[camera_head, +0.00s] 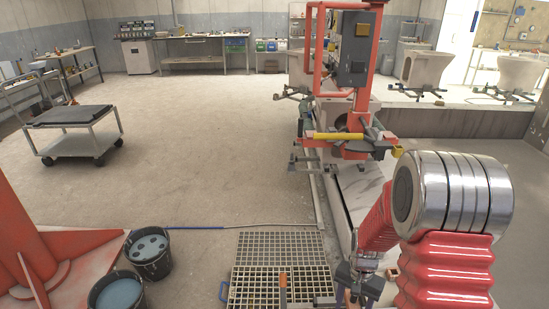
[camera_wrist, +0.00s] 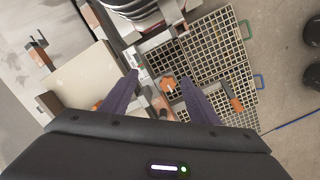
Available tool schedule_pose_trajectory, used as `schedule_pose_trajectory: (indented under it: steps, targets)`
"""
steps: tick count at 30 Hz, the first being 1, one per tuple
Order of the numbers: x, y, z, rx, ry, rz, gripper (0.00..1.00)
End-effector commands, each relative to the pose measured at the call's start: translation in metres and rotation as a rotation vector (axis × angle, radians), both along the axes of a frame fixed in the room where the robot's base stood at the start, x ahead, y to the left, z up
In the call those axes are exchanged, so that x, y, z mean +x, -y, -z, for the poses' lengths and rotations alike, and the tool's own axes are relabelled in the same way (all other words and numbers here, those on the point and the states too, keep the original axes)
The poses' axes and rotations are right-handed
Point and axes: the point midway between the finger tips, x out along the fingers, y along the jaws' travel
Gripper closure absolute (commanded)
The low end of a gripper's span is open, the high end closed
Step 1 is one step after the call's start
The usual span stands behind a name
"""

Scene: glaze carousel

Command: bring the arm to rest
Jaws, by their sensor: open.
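My gripper (camera_head: 358,284) hangs low at the bottom of the head view, at the right edge of a floor grating (camera_head: 268,250). My red arm rises from it to the right. In the wrist view my gripper (camera_wrist: 157,78) has two dark purple fingers spread apart, with nothing held between them. Below the gap lie a small orange-ended piece (camera_wrist: 168,84) and part of the grating (camera_wrist: 205,50). Whether the fingers touch anything is not clear.
A tool with an orange handle (camera_wrist: 237,105) lies on the grating. Two dark buckets (camera_head: 148,250) stand left of it. A red and grey machine (camera_head: 350,140) stands ahead. A pale panel (camera_wrist: 82,80) lies close left of my fingers. Open floor (camera_head: 210,150) lies left of the machine.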

Motion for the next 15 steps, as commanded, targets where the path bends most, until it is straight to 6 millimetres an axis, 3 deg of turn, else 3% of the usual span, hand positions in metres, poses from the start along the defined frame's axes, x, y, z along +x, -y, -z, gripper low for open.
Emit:
schedule_pose_trajectory:
  steps: [15]
  targets:
    - [-0.039,-0.019,-0.095,0.016,0.043,-0.249,0.45]
